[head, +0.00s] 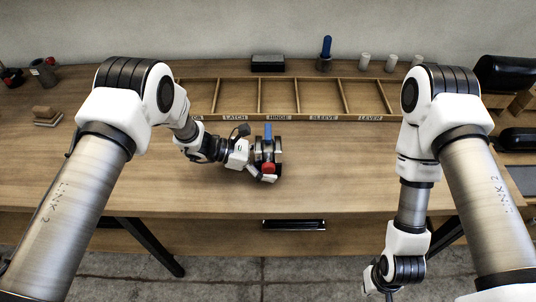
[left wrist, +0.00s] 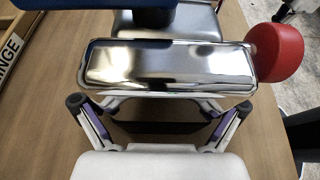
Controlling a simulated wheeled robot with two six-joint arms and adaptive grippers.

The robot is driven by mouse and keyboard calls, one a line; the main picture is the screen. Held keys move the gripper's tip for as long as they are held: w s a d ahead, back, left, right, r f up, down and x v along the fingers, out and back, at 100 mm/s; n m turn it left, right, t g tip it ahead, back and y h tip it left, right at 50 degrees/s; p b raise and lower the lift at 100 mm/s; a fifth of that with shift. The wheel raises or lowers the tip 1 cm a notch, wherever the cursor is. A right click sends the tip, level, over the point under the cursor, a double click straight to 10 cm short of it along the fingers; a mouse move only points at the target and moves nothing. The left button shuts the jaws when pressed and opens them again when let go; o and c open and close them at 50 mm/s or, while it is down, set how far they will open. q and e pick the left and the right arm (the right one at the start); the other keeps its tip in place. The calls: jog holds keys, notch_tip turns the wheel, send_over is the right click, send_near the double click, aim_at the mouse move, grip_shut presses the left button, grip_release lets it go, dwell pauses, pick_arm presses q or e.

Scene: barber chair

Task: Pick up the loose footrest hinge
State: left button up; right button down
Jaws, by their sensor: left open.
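The footrest hinge appears to be the chrome piece with a blue bar and a red knob, on the table in the head view (head: 267,148). In the left wrist view its chrome plate (left wrist: 165,65) fills the upper middle, with the red knob at right and blue at the top. My left gripper (head: 252,160) reaches it from the left. In the left wrist view its open fingers (left wrist: 160,108) stand apart at the plate's near edge; contact cannot be told. My right gripper (head: 375,280) hangs low in front of the table, its jaws unclear.
A wooden tray (head: 299,117) with labelled compartments, HINGE among them, stands behind the piece. A blue-handled tool (head: 326,48), a dark box (head: 268,63) and pale cylinders (head: 391,63) stand at the back. Wooden blocks (head: 46,116) lie at left. The table between the arms is mostly clear.

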aim_at(271, 158)
pick_arm(q)
jog(key=shift+s, duration=0.1)
jog(key=shift+c, duration=1.3)
jog(key=c, duration=1.5)
jog(key=shift+r, duration=0.1)
jog(key=shift+r+b, duration=0.3)
jog(key=shift+r, duration=0.15)
jog(key=shift+s+r+b, duration=0.25)
jog(key=shift+r, duration=0.35)
jog(key=shift+s+r+b, duration=0.2)
jog(key=shift+r, duration=0.4)
jog(key=s+b, duration=0.1)
jog(key=s, duration=0.4)
jog(key=s+r+b, duration=0.1)
jog(key=s, duration=0.9)
jog(key=shift+a+r+b, duration=0.15)
jog(key=shift+r+b, duration=0.15)
jog(key=shift+b, duration=0.1)
